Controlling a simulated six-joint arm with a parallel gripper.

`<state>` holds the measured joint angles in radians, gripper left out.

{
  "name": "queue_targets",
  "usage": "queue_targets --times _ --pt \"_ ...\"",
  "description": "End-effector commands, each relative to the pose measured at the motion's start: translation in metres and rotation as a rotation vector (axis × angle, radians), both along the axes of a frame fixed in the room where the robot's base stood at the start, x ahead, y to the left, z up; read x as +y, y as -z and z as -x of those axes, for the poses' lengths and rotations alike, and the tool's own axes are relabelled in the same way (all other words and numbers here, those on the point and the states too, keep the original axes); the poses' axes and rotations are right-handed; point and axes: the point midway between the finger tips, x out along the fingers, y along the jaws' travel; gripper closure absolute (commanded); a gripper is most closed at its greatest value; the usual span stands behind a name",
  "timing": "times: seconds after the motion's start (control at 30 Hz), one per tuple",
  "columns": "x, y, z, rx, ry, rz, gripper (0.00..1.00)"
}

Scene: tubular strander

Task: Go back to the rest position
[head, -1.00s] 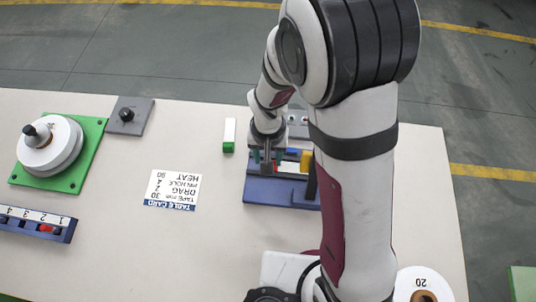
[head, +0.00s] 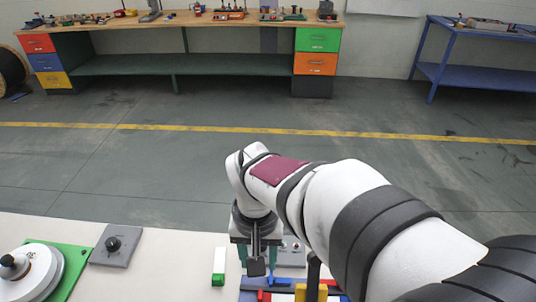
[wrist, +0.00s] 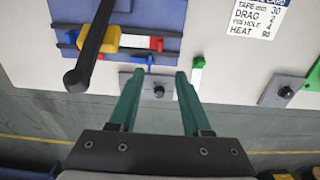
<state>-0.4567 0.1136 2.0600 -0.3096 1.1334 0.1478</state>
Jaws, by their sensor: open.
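My gripper (head: 257,256) is open above the far edge of the white table (head: 170,260). In the wrist view its two teal fingers (wrist: 158,78) are apart with nothing between them. Beneath it in that view is a grey plate with a black knob (wrist: 159,91). The blue fixture (wrist: 150,15) carries a yellow block (wrist: 85,38), a white piece with a red end, and a black lever (wrist: 90,45). In the head view the fixture is partly cut off at the bottom and partly hidden by my arm.
A green-and-white block (head: 218,266) stands left of my gripper. Farther left are a grey knob plate (head: 116,244) and a white spool (head: 28,272) on a green plate. A printed card (wrist: 258,16) lies on the table. Open floor separates it from a wooden workbench (head: 190,20).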

Motion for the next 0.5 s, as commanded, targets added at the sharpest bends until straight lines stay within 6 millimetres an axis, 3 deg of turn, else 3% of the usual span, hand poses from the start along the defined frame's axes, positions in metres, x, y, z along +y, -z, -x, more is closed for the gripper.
queue_targets --times 0.2,0.27,0.37,0.4,0.5 --pt "-0.001 -0.001 0.000 0.000 0.003 -0.001 0.51" --pt "-0.013 -0.006 0.007 0.003 0.037 -0.009 0.51" --pt "-0.057 -0.024 0.046 0.019 0.181 -0.046 0.51" --pt "-0.073 -0.028 0.068 0.029 0.248 -0.065 0.51" --pt "-0.096 -0.029 0.116 0.047 0.386 -0.111 0.51"
